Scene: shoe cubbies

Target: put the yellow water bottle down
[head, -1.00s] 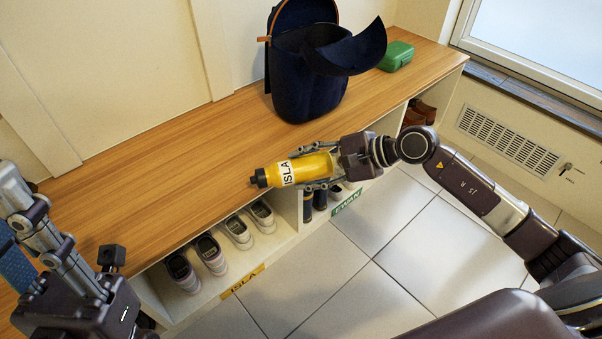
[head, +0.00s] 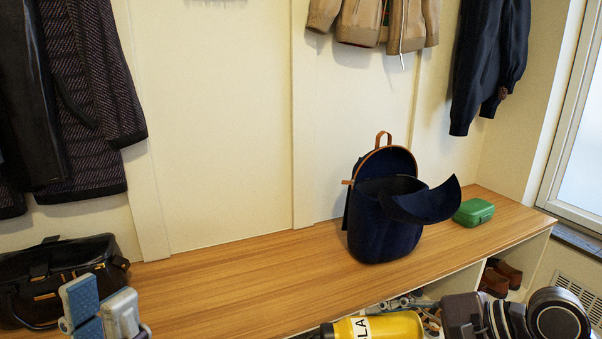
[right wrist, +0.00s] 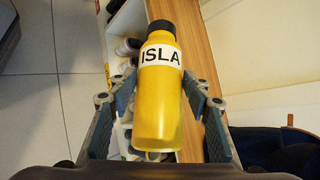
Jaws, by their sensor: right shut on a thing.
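The yellow water bottle (head: 398,326) has a white "ISLA" label and a dark cap. It lies sideways in my right gripper at the bottom of the head view, by the bench's front edge. In the right wrist view the bottle (right wrist: 158,105) sits between the two fingers of my right gripper (right wrist: 160,125), cap pointing away. My left gripper (head: 100,312) is at the lower left of the head view, fingers apart, with nothing seen between them. The wooden bench top (head: 235,290) has a wide bare stretch. I cannot tell whether the bottle touches it.
A dark blue backpack (head: 375,230) with its flap open stands on the bench, with a green box (head: 474,212) to its right. A black bag (head: 65,275) is at the left end. Coats hang above. Shoes (head: 497,277) sit in the cubbies below.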

